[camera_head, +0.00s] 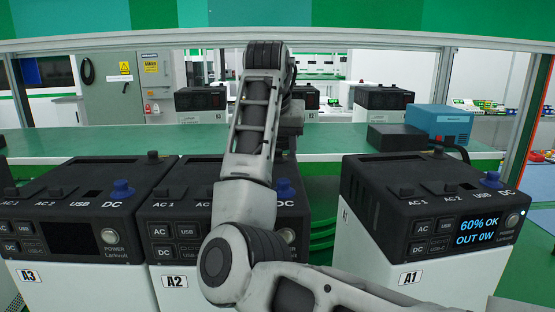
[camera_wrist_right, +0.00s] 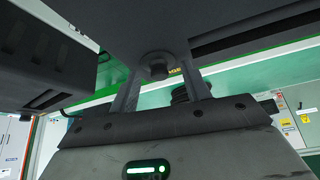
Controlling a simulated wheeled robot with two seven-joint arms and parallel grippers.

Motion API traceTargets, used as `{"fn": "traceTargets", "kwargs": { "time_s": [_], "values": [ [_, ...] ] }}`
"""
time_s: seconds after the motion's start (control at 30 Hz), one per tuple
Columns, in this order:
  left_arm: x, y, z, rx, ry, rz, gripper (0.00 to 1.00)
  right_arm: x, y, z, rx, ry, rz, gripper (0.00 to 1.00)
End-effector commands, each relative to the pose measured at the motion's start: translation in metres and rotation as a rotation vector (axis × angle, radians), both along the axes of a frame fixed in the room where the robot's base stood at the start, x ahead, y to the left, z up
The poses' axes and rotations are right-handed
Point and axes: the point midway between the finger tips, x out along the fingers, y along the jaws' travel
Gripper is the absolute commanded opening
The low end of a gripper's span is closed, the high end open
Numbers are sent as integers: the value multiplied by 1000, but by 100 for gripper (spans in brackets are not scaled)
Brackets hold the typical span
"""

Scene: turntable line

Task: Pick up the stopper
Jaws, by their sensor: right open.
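In the wrist view, a dark round knob, seemingly the stopper (camera_wrist_right: 157,66), sits on a dark unit surface. My right gripper (camera_wrist_right: 162,82) is open, with one finger on each side of that knob in the picture. I cannot tell whether the fingers touch it. In the head view, my right arm reaches over unit A2 (camera_head: 165,205), and the arm hides the rear of A2's top and most of the gripper. Similar black knobs stand at the rear of unit A3 (camera_head: 153,156) and unit A1 (camera_head: 438,150). My left gripper is not in view.
A1's screen (camera_head: 476,228) reads 60% OK, OUT 0W. A green bench (camera_head: 120,139) runs behind the units, with a black box (camera_head: 396,137) and a blue box (camera_head: 440,122). A gap separates A2 and A1.

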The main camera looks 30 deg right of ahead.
Motion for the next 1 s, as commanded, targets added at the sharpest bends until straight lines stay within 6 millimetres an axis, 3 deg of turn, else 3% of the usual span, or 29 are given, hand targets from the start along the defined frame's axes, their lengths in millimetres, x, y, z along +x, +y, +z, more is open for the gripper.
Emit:
{"fn": "traceTargets", "kwargs": {
  "time_s": [0.03, 0.2, 0.67, 0.9, 1.0],
  "values": [
    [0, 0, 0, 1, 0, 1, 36, 0, 0, 0, 0, 0, 0, 48],
    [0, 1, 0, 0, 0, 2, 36, 0, 0, 0, 0, 0, 0, 0],
    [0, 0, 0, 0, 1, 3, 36, 0, 0, 4, -1, -1, 0, 0],
    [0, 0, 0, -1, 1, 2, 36, 0, 0, 31, -2, -5, 0, 0],
    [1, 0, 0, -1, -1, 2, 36, -3, 10, 48, -2, -4, 3, 0]
  ]
}}
